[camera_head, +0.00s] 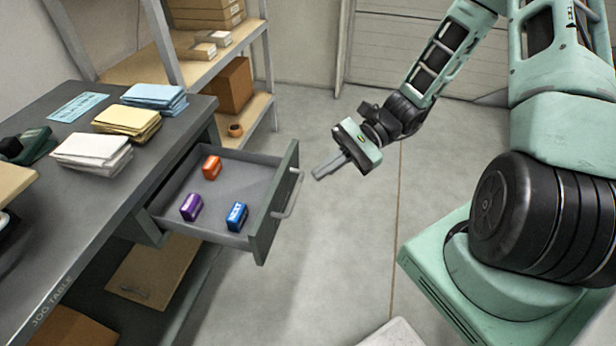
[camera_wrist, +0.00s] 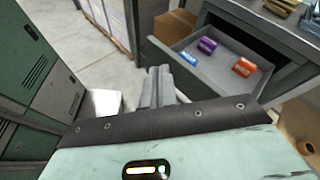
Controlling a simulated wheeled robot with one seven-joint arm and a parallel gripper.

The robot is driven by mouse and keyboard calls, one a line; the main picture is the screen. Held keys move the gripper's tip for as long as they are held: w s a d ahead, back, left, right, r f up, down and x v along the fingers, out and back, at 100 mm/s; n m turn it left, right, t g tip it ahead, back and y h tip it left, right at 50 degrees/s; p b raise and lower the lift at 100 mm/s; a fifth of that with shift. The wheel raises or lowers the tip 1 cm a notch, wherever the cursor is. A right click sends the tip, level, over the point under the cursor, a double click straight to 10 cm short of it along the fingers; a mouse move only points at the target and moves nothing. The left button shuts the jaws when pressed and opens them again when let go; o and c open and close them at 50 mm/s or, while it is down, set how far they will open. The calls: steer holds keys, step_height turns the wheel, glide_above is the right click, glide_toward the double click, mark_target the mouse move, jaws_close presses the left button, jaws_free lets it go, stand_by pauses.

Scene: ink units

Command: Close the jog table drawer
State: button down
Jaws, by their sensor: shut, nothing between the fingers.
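The jog table (camera_head: 85,215) stands at the left, with its name on the front edge. Its drawer (camera_head: 240,176) is pulled out and holds an orange box (camera_head: 211,167), a purple box (camera_head: 191,207) and a blue box (camera_head: 237,216). A bar handle (camera_head: 289,194) is on the drawer front. My gripper (camera_head: 320,176) is shut and empty, in the air to the right of the drawer front, and looks apart from the handle. In the wrist view, the shut fingers (camera_wrist: 159,84) point toward the open drawer (camera_wrist: 217,62).
Paper stacks, such as a yellow one (camera_head: 128,120), lie on the table top. A shelf rack (camera_head: 185,70) with cardboard boxes (camera_head: 230,86) stands behind. An orange roll (camera_head: 235,130) sits on its lower shelf.

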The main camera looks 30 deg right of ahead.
steer(key=w+d+f+m+t+b, duration=0.2)
steer(key=d+f+m+t+b, duration=0.1)
steer(key=d+f+m+t, duration=0.35)
steer(key=w+d+f+m+t+b, duration=0.3)
steer(key=d+f+m+t, duration=0.3)
steer(key=d, duration=0.1)
steer(key=h, duration=0.1)
glide_toward(297, 160)
steer(key=x, duration=0.6)
steer(key=shift+w+a, duration=0.15)
steer(key=shift+a, duration=0.25)
steer(key=shift+r, duration=0.1)
steer(key=shift+w+a, duration=0.35)
steer(key=shift+a, duration=0.05)
steer(key=p+x, duration=0.7)
steer(key=x, duration=1.6)
steer(key=shift+w+a, duration=0.5)
steer(key=shift+w, duration=0.15)
